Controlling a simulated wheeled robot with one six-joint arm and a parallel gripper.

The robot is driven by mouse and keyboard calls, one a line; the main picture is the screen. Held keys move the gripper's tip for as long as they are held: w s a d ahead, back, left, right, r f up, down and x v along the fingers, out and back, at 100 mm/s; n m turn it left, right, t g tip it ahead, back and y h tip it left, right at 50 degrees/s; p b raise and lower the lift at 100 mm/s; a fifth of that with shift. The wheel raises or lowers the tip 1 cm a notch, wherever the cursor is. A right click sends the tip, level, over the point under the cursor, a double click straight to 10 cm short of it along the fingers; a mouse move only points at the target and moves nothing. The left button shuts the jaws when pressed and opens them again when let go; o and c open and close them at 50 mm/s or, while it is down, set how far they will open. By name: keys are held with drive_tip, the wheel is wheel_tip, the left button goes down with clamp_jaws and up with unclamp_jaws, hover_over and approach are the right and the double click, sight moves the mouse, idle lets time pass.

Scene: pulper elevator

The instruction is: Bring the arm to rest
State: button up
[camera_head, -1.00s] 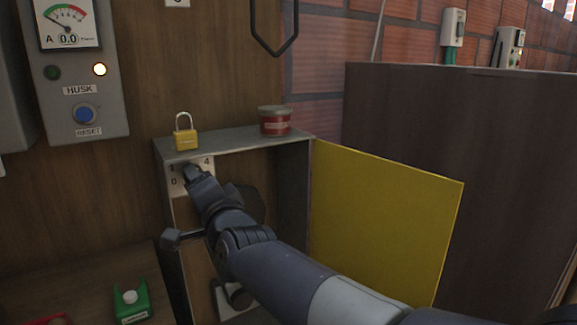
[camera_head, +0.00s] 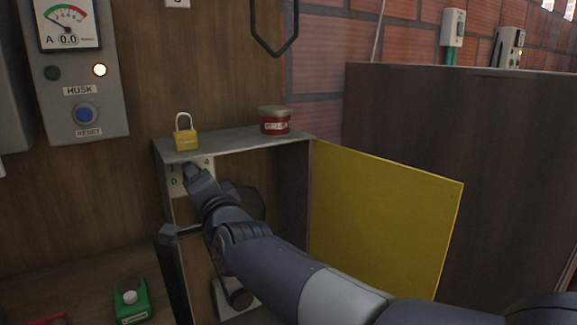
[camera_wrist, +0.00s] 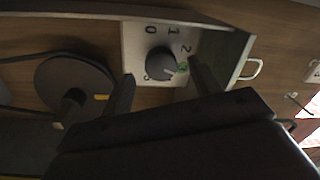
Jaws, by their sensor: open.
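My arm reaches from the lower right into the open grey cabinet (camera_head: 297,195). My gripper (camera_head: 192,172) is at a white dial plate (camera_head: 175,188) in the cabinet's upper left and hides much of it. In the wrist view the open gripper fingers (camera_wrist: 162,86) stand apart below the dark round knob (camera_wrist: 160,64) on that plate, with the knob showing between and beyond them. I cannot tell whether they touch it. A second dark round part (camera_wrist: 75,84) is left of the fingers.
The yellow cabinet door (camera_head: 385,220) stands open right of my forearm. A yellow padlock (camera_head: 186,138) and a red tin (camera_head: 274,121) stand on the cabinet top. A dark panel (camera_head: 430,120) stands behind the door.

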drive_tip(key=shift+w+r+n+g+p, duration=0.1)
drive_tip(key=shift+w+n+g+p, duration=0.1)
drive_tip(key=shift+n+p, duration=2.65)
drive_tip(key=shift+w+f+n+g+p, duration=0.1)
drive_tip(key=shift+w+n+g+p, duration=0.1)
drive_tip(key=shift+n+p, duration=2.7)
drive_tip(key=shift+w+r+n+g+p, duration=0.1)
drive_tip(key=shift+n+g+p, duration=0.1)
drive_tip(key=shift+n+p, duration=2.65)
drive_tip(key=shift+m+p, duration=0.8)
